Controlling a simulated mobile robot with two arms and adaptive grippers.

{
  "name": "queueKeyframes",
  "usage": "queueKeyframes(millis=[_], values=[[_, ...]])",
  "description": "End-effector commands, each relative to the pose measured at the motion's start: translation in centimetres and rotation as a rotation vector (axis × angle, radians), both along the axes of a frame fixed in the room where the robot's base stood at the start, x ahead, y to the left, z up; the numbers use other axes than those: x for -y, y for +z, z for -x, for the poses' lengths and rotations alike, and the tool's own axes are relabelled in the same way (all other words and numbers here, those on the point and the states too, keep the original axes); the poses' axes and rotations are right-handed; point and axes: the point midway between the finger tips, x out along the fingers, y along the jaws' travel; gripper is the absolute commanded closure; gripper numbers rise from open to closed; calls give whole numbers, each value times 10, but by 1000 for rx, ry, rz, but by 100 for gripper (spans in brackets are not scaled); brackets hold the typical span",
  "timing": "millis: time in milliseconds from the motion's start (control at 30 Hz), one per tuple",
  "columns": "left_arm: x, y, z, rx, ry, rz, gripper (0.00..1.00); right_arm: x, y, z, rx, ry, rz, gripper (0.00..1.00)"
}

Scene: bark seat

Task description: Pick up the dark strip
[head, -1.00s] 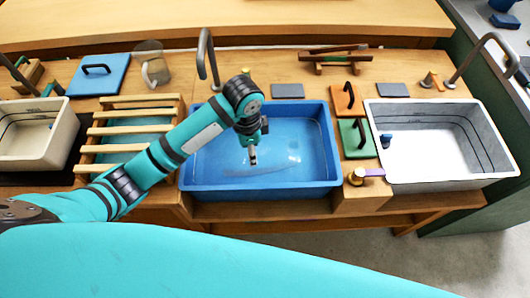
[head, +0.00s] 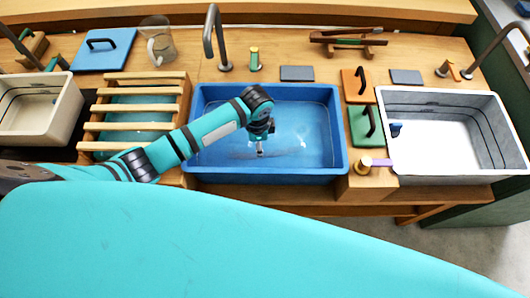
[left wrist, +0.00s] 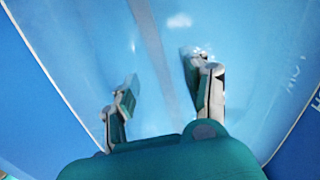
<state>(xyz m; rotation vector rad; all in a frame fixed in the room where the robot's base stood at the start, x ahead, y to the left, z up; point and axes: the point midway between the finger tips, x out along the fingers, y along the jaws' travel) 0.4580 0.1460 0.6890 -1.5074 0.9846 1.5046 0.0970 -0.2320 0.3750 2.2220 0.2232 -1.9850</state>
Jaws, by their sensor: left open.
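A thin greyish strip, faint under the water, lies on the floor of the blue basin (head: 200,120). In the left wrist view the dark strip (left wrist: 152,40) runs lengthwise between the two fingers. In the head view the dark strip (head: 240,156) is a dim streak, partly behind the gripper. My left gripper (head: 260,151) points down inside the basin. In the left wrist view my left gripper (left wrist: 160,82) has its fingers spread on either side of the strip, with nothing held. The gap in height between fingertips and strip cannot be told. My right gripper is not in view.
A slatted rack (head: 130,110) stands left of the basin. A green block (head: 360,128) and orange block (head: 354,82) stand at its right, before a white-floored grey basin (head: 430,150). A tap (head: 212,35) rises behind. The basin walls surround the gripper.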

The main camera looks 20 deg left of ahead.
Motion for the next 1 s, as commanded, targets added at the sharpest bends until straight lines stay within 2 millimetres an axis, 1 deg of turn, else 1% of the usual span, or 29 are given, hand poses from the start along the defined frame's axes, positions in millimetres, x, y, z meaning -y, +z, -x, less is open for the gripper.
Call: queueKeyframes(millis=[67,200,333,533,967,1000], values=[[-2,-10,3,-5,0,-2,52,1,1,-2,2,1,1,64],[-4,-32,5,-4,1,-2,52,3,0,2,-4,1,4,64],[-4,-46,4,-1,0,-1,52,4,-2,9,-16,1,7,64],[-4,-49,4,0,0,-1,52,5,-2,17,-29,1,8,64],[-4,-51,4,0,0,-1,52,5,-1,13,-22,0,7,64],[-4,-51,4,0,0,-1,55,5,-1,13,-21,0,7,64]])
